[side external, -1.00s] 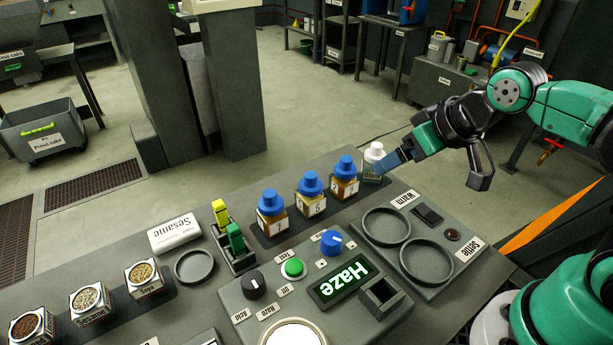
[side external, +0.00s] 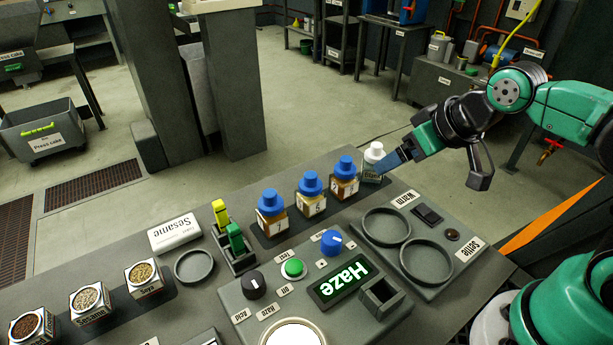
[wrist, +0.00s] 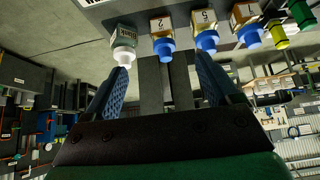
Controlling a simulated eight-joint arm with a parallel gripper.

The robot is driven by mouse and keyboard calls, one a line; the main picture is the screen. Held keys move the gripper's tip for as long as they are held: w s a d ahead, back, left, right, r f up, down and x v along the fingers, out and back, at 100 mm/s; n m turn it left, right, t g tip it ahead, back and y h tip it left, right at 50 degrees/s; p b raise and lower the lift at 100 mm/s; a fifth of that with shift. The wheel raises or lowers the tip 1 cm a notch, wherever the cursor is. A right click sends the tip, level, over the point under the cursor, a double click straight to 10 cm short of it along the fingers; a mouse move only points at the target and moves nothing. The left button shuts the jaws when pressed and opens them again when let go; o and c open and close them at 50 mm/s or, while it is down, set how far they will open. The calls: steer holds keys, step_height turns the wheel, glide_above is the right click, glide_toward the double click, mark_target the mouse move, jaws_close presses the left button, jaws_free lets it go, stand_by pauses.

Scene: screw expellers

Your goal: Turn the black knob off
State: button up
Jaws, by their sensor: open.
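The black knob (side external: 254,286) sits on the grey control panel (side external: 232,307), left of the green button (side external: 293,268), with a white pointer mark on its top. Small labels lie in front of it, among them "Acid", "Haze" and "Off". A blue knob (side external: 331,242) stands to its right. The panel's display (side external: 341,285) reads "Haze" in lit letters. My gripper (side external: 388,166) is well apart from the black knob, up at the back of the bench beside the white-capped bottle (side external: 373,153). In the wrist view its two blue fingers (wrist: 163,85) are spread apart. The black knob does not show there.
Several blue-capped bottles (side external: 310,183) stand in a row behind the panel. Yellow and green markers (side external: 235,240) stand in a holder at left. Two round recesses (side external: 426,259) lie at right on the "Warm" and "Settle" plate. A white round plate (side external: 292,334) is at the front.

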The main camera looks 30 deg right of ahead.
steer(key=w+a+n+g, duration=0.1)
steer(key=a, duration=0.3)
steer(key=w+a+n+g+y, duration=0.1)
steer(key=a, duration=0.3)
steer(key=w+a+n+g, duration=0.1)
steer(key=a+g, duration=0.1)
steer(key=a, duration=0.2)
steer(key=shift+w+a+n, duration=0.1)
steer(key=shift+w+n, duration=0.05)
steer(key=shift+n, duration=0.25)
steer(key=n+g, duration=0.3)
glide_above(253, 279)
steer(key=f, duration=0.4)
steer(key=shift+w+d, duration=0.15)
steer(key=shift+d, duration=0.15)
steer(key=shift+a+f+g, duration=0.25)
steer(key=shift+g, duration=0.05)
steer(key=shift+f+h, duration=0.3)
steer(key=shift+f, duration=2.35)
jaws_close()
